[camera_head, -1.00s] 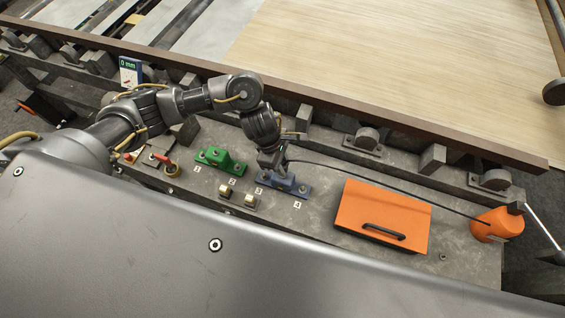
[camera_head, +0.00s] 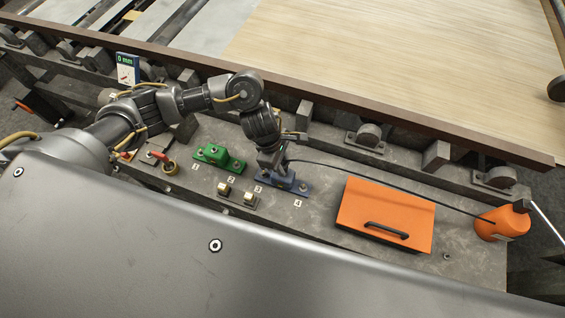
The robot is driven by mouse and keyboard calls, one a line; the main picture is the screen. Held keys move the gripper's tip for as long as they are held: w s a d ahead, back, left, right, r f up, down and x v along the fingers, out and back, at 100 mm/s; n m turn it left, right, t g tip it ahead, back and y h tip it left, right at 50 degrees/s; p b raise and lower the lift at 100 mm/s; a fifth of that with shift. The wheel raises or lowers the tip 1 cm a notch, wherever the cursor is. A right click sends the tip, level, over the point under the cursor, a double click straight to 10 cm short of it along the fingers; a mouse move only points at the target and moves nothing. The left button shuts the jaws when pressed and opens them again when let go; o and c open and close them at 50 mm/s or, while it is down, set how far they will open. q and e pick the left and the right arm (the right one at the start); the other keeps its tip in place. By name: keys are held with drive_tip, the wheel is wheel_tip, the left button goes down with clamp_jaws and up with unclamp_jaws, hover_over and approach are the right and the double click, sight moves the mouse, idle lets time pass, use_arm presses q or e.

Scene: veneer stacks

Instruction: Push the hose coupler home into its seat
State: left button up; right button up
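My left gripper (camera_head: 272,168) points down at the blue seat block (camera_head: 293,185) on the grey bench, beside the labels 3 and 4. A thin black hose (camera_head: 390,180) runs from the gripper's tip to the orange canister at the right. The hose coupler is hidden by the gripper and wrist, so I cannot tell how deep it sits in the seat. The fingers are too small and dark to show whether they are shut. A green block (camera_head: 216,155) stands left of the blue one, near labels 1 and 2. My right gripper is not in view.
An orange box with a black handle (camera_head: 385,212) lies right of the blue block. The orange canister (camera_head: 502,224) stands at the bench's right end. Small brass-topped fittings (camera_head: 237,194) sit in front. A brown rail (camera_head: 400,118) runs behind, with veneer beyond.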

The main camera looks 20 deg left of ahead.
use_arm(q)
drive_tip(key=o, duration=0.5)
drive_tip(key=shift+c, duration=0.2)
drive_tip(key=v, duration=1.1)
drive_tip(key=shift+b, duration=0.35)
